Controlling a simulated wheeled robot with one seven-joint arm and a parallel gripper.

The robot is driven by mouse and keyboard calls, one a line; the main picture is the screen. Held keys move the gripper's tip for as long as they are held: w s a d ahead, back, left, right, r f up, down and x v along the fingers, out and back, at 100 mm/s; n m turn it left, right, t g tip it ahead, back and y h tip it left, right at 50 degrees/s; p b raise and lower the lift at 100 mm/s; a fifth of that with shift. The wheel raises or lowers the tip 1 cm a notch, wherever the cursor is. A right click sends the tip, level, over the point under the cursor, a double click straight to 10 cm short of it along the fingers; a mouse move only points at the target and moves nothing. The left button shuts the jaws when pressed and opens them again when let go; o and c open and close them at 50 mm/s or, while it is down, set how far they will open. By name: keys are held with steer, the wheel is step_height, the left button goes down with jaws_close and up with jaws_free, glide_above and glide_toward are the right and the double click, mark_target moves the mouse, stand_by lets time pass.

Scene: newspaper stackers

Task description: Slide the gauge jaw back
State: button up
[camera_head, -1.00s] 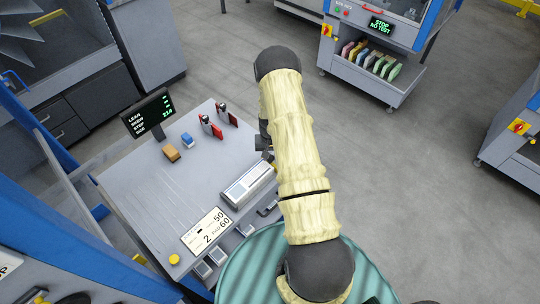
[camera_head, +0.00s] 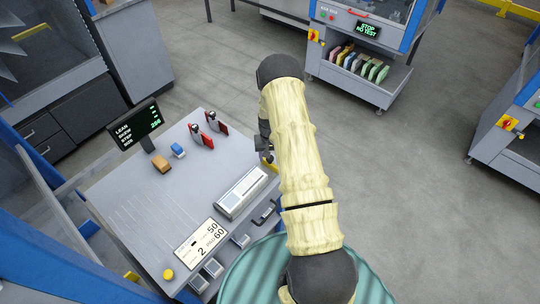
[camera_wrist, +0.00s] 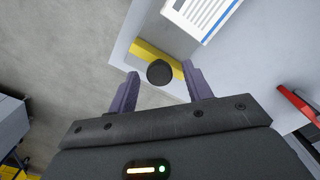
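The gauge (camera_head: 241,193), a silver-white box with a printed face, lies at the right edge of the grey console; its corner also shows in the wrist view (camera_wrist: 205,12). Beside it is a yellow strip (camera_wrist: 143,50) with a round black knob (camera_wrist: 159,73), which I take to be the jaw's handle. In the head view only a bit of yellow shows by my gripper, partly hidden by my arm. My gripper (camera_wrist: 160,88) is open, its two purple-grey fingers on either side of the knob in the picture, with visible gaps. I cannot tell their height relative to it.
The console (camera_head: 150,205) carries two red-based levers (camera_head: 205,133), a blue block (camera_head: 178,151), a tan block (camera_head: 161,164), a screen (camera_head: 137,125) and a number plate (camera_head: 201,243). A teal ribbed drum (camera_head: 245,285) stands in front. Open floor (camera_head: 400,170) lies right.

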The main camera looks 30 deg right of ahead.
step_height(320, 180, up, 17)
steer(key=b, duration=0.3)
steer(key=shift+r+b, duration=0.2)
steer(key=shift+b, duration=0.1)
stand_by(0.6)
steer(key=s+a+r+n+t, duration=0.1)
steer(key=s+a+r, duration=0.4)
steer(key=s, duration=0.6)
steer(key=s+a+r+n+t, duration=0.1)
steer(key=s+a+r+n, duration=0.2)
steer(key=s+a, duration=0.7)
steer(key=shift+s+r+t, duration=0.3)
steer(key=shift+s+r, duration=0.15)
steer(key=shift+r, duration=0.4)
